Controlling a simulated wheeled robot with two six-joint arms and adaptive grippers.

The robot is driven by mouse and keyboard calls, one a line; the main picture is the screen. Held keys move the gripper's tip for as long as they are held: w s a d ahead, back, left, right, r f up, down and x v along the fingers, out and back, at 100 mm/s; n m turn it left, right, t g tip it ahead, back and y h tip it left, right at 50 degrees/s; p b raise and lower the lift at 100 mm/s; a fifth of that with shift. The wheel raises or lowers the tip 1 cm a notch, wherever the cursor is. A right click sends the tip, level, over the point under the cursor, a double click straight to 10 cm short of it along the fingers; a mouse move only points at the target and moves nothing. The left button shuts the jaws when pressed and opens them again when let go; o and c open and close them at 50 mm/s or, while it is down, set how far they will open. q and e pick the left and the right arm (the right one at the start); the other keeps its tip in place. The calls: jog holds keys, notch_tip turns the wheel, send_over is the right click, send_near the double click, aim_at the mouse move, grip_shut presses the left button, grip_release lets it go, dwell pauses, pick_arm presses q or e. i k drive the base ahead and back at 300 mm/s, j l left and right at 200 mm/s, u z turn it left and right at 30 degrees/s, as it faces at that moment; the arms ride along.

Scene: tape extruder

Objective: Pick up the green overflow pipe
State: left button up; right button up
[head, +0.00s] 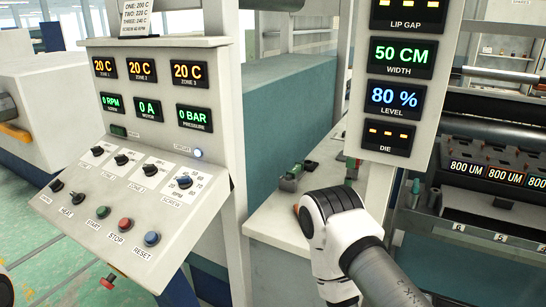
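I cannot clearly identify the green overflow pipe. A small green part with a grey top (289,180) stands on the white ledge (268,222) in the middle of the head view. Another small green piece (351,170) shows just under the left edge of the readout panel. My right arm (335,225) reaches in from the lower right over the ledge, close to these parts. Its gripper does not show and may be behind the arm. My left gripper is out of view.
A control panel (120,205) with knobs and buttons stands at left. A red stop knob (107,281) is below it. A hanging readout panel (403,70) is above my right arm. Machinery with "800 UM" labels (500,175) is at right. A teal wall (290,100) stands behind the ledge.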

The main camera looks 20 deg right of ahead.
aim_at(350, 163)
jog(key=z, duration=1.45)
jog(key=i+l+z, duration=0.25)
jog(key=z, duration=0.15)
jog(key=i+l+z, duration=0.5)
jog(key=i+z, duration=0.3)
jog(key=k+j+u, duration=0.15)
jog(key=u, duration=0.25)
jog(key=k+j+u, duration=0.2)
jog(key=u, duration=0.15)
jog(key=k+j+u, duration=0.25)
jog(key=u, duration=0.15)
jog(key=k+j+u, duration=0.15)
jog(key=j+u, duration=0.2)
jog(key=z, duration=0.4)
jog(key=j+z, duration=0.15)
jog(key=z, duration=0.2)
jog(key=j+z, duration=0.1)
jog(key=z, duration=0.3)
jog(key=j+z, duration=0.1)
jog(key=z, duration=0.25)
jog(key=i, duration=0.05)
